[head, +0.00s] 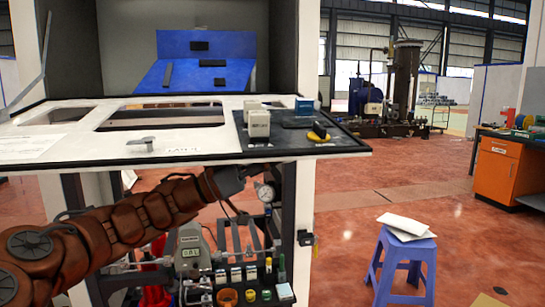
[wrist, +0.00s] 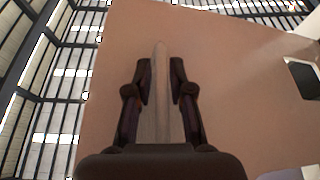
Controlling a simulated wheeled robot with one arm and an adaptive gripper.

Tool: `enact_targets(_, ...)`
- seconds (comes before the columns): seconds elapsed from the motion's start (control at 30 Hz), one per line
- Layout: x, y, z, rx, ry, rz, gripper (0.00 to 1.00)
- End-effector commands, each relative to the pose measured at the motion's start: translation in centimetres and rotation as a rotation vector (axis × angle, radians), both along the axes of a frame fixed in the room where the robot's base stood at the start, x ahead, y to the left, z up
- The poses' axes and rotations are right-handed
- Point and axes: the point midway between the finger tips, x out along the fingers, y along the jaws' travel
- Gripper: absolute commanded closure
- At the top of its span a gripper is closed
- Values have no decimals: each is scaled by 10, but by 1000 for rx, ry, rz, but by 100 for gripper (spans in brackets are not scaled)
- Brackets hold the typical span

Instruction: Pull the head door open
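The head door (head: 60,146) is a white panel with a dark edge, cut-outs and a small grey latch handle (head: 143,145). In the head view it stands out nearly level in front of the open dispenser head (head: 115,55), with the inside uncovered. My arm reaches up from the lower left, and its end passes under the door's front edge, so the gripper is hidden there. In the wrist view my gripper (wrist: 160,68) points at a plain brown surface (wrist: 225,75). A pale grey bar lies between its spaced fingers; whether they touch it is unclear.
A blue panel (head: 225,68) with dark parts shows inside the head. Under the door are a gauge (head: 264,191), a digital meter (head: 190,252) and several small bottles. A blue stool (head: 402,264) and an orange cabinet (head: 497,172) stand right, with open floor between.

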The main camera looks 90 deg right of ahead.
Motion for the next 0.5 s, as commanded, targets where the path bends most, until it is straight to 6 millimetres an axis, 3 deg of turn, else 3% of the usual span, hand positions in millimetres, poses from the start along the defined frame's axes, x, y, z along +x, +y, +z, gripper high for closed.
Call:
enact_targets(0.1, 0, 1, 2, -2, 3, -2, 64)
enact_targets(0.5, 2, 1, 1, -3, 2, -1, 64)
